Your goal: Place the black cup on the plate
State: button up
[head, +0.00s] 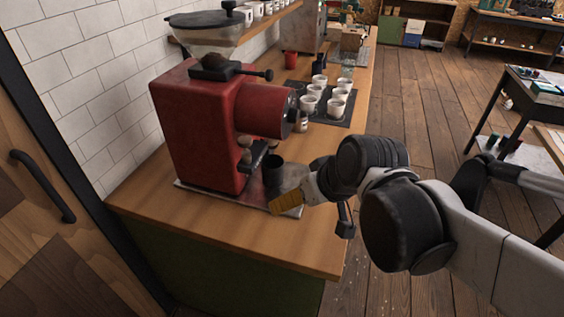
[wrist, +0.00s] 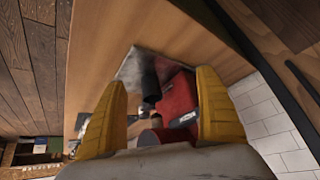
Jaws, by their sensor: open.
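A black cup (head: 273,168) stands upright at the front of the red grinder, over its grey metal base plate (head: 292,211). In the wrist view the dark cup (wrist: 149,84) lies between my fingertips in the picture. My gripper (head: 287,203) has yellow fingers and is near the base plate's front right corner, to the right of and nearer than the cup. In the wrist view my gripper (wrist: 161,82) is wide open with nothing held between the fingers. I cannot make out a separate dish-like plate in either view.
The red grinder (head: 205,125) fills the counter's left side against the tiled wall. Several white cups (head: 309,104) stand on a dark mat behind it. A red cup (head: 290,59) and a dark cup (head: 318,69) stand farther back. The wooden counter (head: 240,229) is clear in front.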

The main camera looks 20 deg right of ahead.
jog(key=shift+m+t+h, duration=0.3)
jog(key=shift+m+h, duration=0.4)
jog(key=shift+h, duration=0.2)
jog(key=s, duration=0.3)
jog(key=s+d, duration=0.1)
jog(key=shift+s+r, duration=0.3)
jog(key=shift+s, duration=0.05)
